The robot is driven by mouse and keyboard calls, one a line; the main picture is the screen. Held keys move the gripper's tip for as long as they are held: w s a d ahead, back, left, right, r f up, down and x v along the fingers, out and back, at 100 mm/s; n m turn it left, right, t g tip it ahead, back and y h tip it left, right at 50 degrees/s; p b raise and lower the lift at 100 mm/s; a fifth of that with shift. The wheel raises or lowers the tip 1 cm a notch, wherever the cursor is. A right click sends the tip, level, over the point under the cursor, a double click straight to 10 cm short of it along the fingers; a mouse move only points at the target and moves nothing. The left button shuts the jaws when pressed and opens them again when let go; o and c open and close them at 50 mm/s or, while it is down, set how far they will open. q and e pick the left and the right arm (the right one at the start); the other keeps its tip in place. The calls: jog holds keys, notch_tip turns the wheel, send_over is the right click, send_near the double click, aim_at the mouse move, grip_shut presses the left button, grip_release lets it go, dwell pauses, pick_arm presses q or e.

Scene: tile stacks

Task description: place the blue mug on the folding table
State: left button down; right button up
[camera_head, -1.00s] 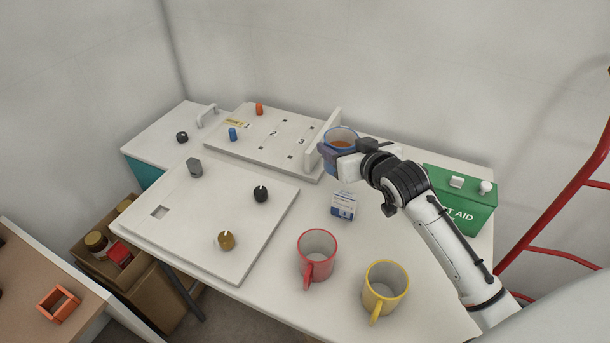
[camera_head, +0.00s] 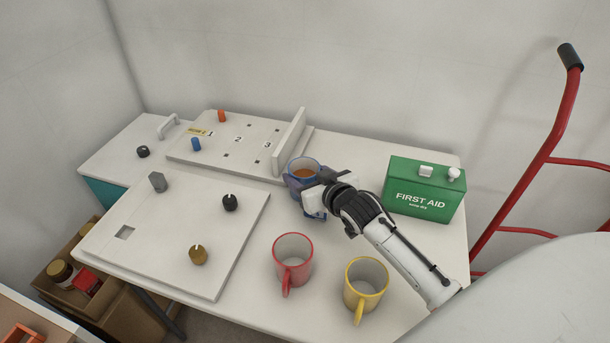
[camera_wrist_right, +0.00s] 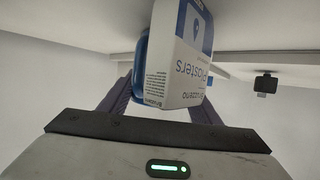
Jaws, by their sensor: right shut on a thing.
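The blue mug (camera_head: 303,168), with brown liquid in it, is upright at the middle of the white folding table (camera_head: 255,238). My right gripper (camera_head: 306,184) is shut on it. I cannot tell whether its base touches the tabletop. In the right wrist view, part of the blue mug (camera_wrist_right: 142,68) shows behind a white and blue plasters box (camera_wrist_right: 180,62), with the dark fingers of my right gripper (camera_wrist_right: 163,100) on either side. In the head view the plasters box (camera_head: 317,213) is mostly hidden under my right gripper. My left gripper is not in view.
A red mug (camera_head: 293,259) and a yellow mug (camera_head: 366,285) stand at the table's front. A green first aid box (camera_head: 424,190) is at the right. Panels with knobs (camera_head: 180,230) and pegs (camera_head: 240,141) cover the left and back. A red hand truck (camera_head: 545,160) stands beyond the right edge.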

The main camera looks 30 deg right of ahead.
jog(key=shift+r, duration=0.1)
jog(key=o, duration=1.6)
jog(key=v, duration=0.7)
jog(key=shift+s+p, duration=0.3)
jog(key=shift+p, duration=0.1)
jog(key=shift+r, duration=0.15)
